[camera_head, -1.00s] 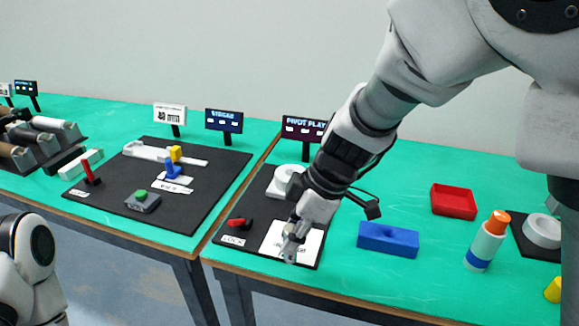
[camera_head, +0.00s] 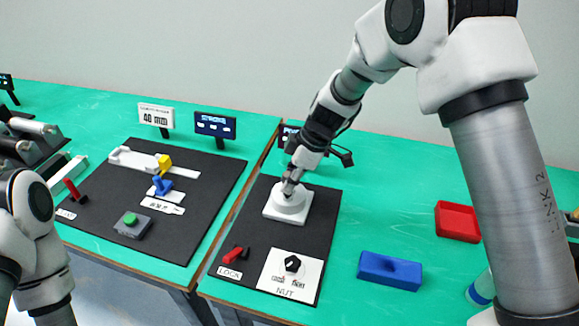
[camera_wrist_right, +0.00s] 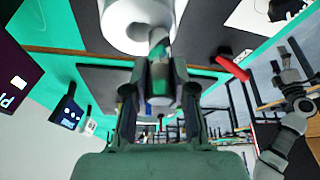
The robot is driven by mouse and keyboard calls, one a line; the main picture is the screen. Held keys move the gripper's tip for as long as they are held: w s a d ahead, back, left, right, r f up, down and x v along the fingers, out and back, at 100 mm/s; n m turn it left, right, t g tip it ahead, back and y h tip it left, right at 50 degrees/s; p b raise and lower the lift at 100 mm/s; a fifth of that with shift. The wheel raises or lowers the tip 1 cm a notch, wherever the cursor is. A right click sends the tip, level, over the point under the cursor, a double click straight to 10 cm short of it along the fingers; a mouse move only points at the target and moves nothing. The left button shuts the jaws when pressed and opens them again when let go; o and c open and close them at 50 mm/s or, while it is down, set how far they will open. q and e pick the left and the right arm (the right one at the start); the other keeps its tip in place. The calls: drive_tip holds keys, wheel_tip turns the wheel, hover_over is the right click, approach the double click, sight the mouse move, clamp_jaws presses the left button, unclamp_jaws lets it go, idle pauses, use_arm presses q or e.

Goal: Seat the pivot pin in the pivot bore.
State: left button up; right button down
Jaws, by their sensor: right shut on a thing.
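My right gripper (camera_head: 289,184) is directly over the white pivot block (camera_head: 272,213), a round boss on a square base. In the right wrist view its fingers (camera_wrist_right: 158,88) are shut on the grey, shiny pivot pin (camera_wrist_right: 158,42). The pin's far end meets the top of the white boss (camera_wrist_right: 118,25). A gripper-like end (camera_wrist_right: 292,80) shows small in the wrist view.
The black mat (camera_head: 255,215) also carries a red lever (camera_head: 233,254) and a black nut (camera_head: 292,263) on a white card. A blue block (camera_head: 389,269) and red tray (camera_head: 457,221) are to the right. A dark sign (camera_head: 287,135) stands behind.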

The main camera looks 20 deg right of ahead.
drive_tip(key=shift+w+d+r+p, duration=0.15)
drive_tip(key=shift+w+p, duration=0.1)
drive_tip(key=shift+w, duration=0.25)
drive_tip(key=shift+w+d+r+p, duration=0.1)
drive_tip(key=shift+w+p, duration=0.15)
drive_tip(key=shift+w, duration=0.2)
drive_tip(key=shift+w+d+f, duration=0.1)
drive_tip(key=shift+w+f, duration=0.05)
drive_tip(key=shift+f, duration=0.05)
wheel_tip(320, 180, down, 4)
drive_tip(key=shift+r+b, duration=0.1)
drive_tip(key=shift+b, duration=0.6)
use_arm(q)
drive_tip(key=shift+s+a+r, duration=0.1)
drive_tip(key=shift+r, duration=0.25)
use_arm(e)
drive_tip(key=c, duration=1)
unclamp_jaws()
drive_tip(key=shift+o, duration=0.2)
use_arm(q)
drive_tip(key=shift+f+b, duration=0.5)
use_arm(e)
drive_tip(key=v, duration=1.2)
drive_tip(key=shift+r, duration=0.1)
